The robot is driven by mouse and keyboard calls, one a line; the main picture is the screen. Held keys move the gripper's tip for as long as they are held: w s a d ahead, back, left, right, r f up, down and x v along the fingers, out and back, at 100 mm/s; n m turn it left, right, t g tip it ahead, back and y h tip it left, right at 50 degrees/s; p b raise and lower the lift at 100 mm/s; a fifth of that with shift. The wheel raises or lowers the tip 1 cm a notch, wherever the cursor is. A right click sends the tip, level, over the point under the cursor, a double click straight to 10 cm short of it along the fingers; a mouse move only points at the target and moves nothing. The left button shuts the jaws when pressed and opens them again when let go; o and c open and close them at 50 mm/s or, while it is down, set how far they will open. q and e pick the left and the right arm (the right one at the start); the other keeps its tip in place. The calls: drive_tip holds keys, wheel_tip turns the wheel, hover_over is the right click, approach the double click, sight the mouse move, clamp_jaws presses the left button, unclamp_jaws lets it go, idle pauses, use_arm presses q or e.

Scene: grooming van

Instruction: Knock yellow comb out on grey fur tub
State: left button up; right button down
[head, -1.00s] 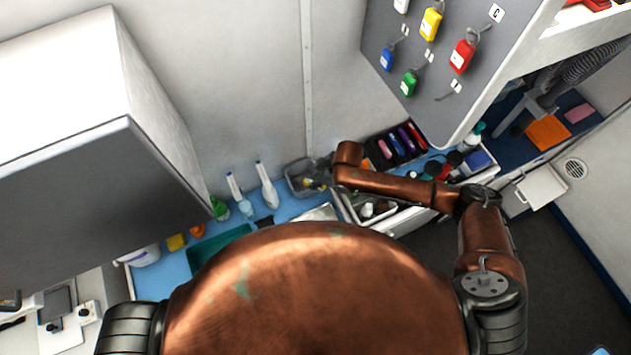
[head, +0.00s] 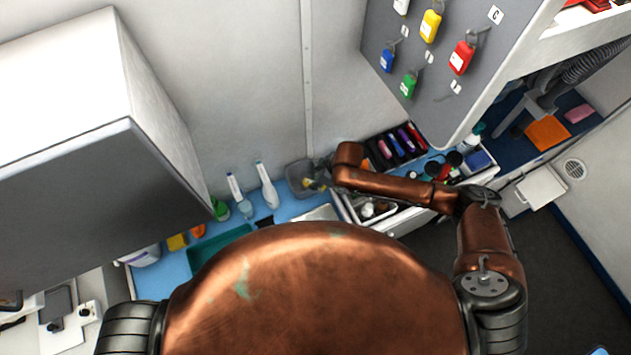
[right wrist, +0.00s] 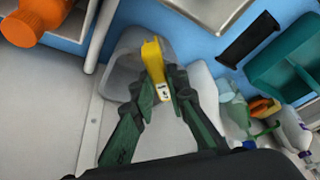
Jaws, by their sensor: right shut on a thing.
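The yellow comb (right wrist: 151,56) is held between the fingers of my right gripper (right wrist: 160,90) in the right wrist view, its far end over the grey fur tub (right wrist: 121,63). I cannot tell whether the comb touches the tub's rim. In the head view the grey fur tub (head: 298,180) stands on the blue counter against the wall. My right gripper (head: 318,181) is small there, at the tub, partly hidden by my own arm. My left gripper is not in view.
Two white spray bottles (head: 268,190) stand left of the tub. A teal tray (head: 205,250) lies further left. A tray of coloured clippers (head: 395,146) is right of my forearm. A black comb-like item (right wrist: 248,40) lies on the counter.

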drive_tip(key=shift+f, duration=0.7)
drive_tip(key=shift+f, duration=0.1)
idle(1.5)
drive_tip(key=shift+r+p, duration=3.1)
drive_tip(key=shift+p, duration=0.05)
